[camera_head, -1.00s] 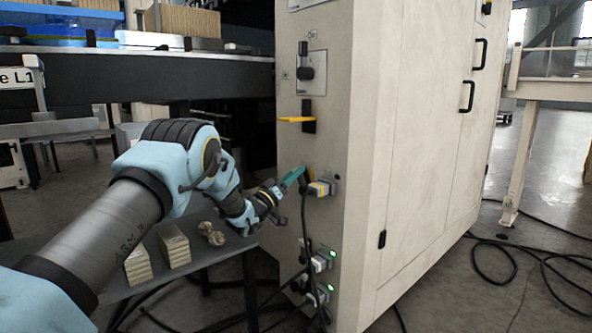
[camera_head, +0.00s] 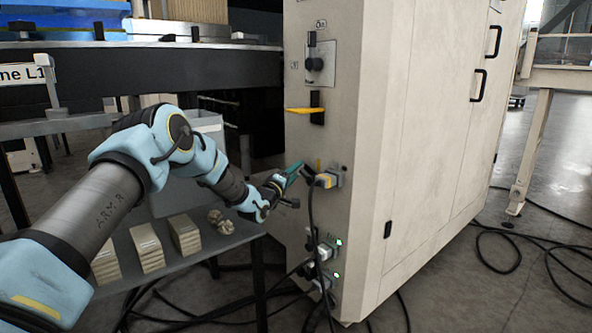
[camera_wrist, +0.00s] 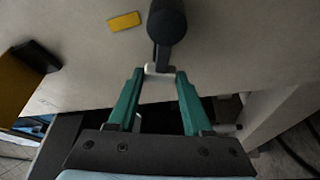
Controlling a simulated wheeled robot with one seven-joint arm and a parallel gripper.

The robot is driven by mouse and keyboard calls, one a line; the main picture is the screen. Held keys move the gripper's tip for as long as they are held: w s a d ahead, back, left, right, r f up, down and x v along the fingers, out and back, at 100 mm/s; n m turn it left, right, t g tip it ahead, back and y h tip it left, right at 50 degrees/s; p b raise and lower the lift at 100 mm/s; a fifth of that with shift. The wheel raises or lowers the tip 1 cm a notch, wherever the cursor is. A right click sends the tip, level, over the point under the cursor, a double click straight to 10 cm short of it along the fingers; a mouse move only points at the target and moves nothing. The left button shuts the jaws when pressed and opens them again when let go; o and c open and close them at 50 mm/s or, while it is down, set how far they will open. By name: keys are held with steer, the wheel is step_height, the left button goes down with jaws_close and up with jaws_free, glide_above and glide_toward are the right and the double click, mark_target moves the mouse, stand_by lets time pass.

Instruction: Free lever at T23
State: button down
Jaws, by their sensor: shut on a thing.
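The top connector (camera_head: 328,180) sits on the lower front face of the beige cabinet, grey with a yellow part and a black cable hanging down. My gripper (camera_head: 300,166) reaches it from the left. In the wrist view, my gripper (camera_wrist: 160,78) has green fingers on either side of a small pale lever piece (camera_wrist: 157,70), shut on it. A black rounded plug body (camera_wrist: 167,22) lies just beyond the fingertips. A yellow label (camera_wrist: 125,21) is on the panel beside it. I cannot read a T23 mark.
Two lower connectors with green lights (camera_head: 326,250) sit below, with loose cables (camera_head: 310,215) hanging. A yellow handle (camera_head: 303,110) juts out above. A grey table (camera_head: 185,262) with stacked blocks (camera_head: 184,234) stands under my arm. More cables lie on the floor at right.

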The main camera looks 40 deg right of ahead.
steer(key=shift+f, duration=0.2)
stand_by(0.3)
steer(key=shift+c, duration=1.6)
jaws_free()
steer(key=shift+r, duration=0.1)
steer(key=p+v, duration=0.1)
steer(key=v, duration=0.9)
steer(key=shift+a, duration=0.4)
steer(key=shift+s, duration=0.15)
